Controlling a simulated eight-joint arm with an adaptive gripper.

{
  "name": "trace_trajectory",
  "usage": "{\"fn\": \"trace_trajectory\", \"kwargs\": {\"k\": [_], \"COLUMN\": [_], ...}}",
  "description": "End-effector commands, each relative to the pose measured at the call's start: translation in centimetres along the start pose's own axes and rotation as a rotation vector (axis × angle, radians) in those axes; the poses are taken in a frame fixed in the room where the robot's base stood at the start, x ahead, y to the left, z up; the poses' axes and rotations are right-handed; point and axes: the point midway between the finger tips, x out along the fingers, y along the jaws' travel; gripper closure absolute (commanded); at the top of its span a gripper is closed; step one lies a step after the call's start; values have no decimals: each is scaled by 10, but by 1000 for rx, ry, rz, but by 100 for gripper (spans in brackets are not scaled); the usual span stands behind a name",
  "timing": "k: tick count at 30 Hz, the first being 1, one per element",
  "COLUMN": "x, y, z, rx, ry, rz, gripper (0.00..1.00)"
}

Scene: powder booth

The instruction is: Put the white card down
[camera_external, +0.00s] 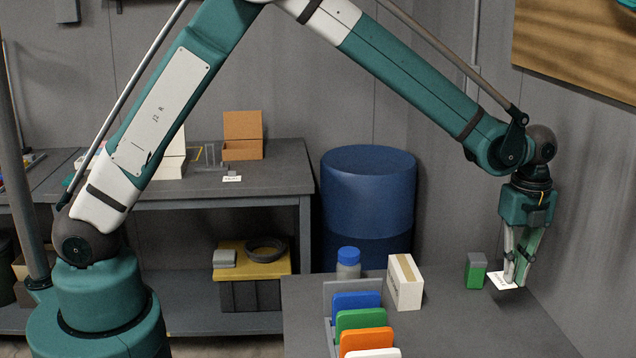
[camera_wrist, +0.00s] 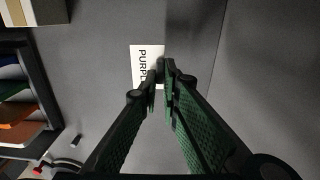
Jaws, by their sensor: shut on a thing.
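A small white card (camera_external: 499,281) with dark lettering is at my gripper's fingertips, low over the right part of the grey table. In the wrist view the white card (camera_wrist: 139,63) shows the letters PURPL, and a fingertip hides its right side. My gripper (camera_external: 516,283) points down and is shut on the card at that side; its fingertips (camera_wrist: 164,72) are close together in the wrist view. The card looks roughly flat. I cannot tell if its underside touches the table.
A green-and-grey block (camera_external: 476,272) stands just left of the card. Further left are a cream box (camera_external: 405,282), a blue-capped bottle (camera_external: 348,262) and a rack with blue (camera_external: 356,306), green, orange and white panels. The table (camera_external: 460,325) in front is clear.

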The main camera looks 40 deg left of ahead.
Motion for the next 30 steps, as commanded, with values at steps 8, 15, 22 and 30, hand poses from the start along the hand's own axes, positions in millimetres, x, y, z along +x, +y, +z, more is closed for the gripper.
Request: {"fn": "trace_trajectory", "kwargs": {"k": [8,15,22,30], "x": [1,1,10,46], "y": [1,1,1,1], "z": [-20,-20,-20,-20], "rx": [29,29,28,28], "ry": [0,0,0,0], "rz": [0,0,0,0], "gripper": [100,100,100,100]}}
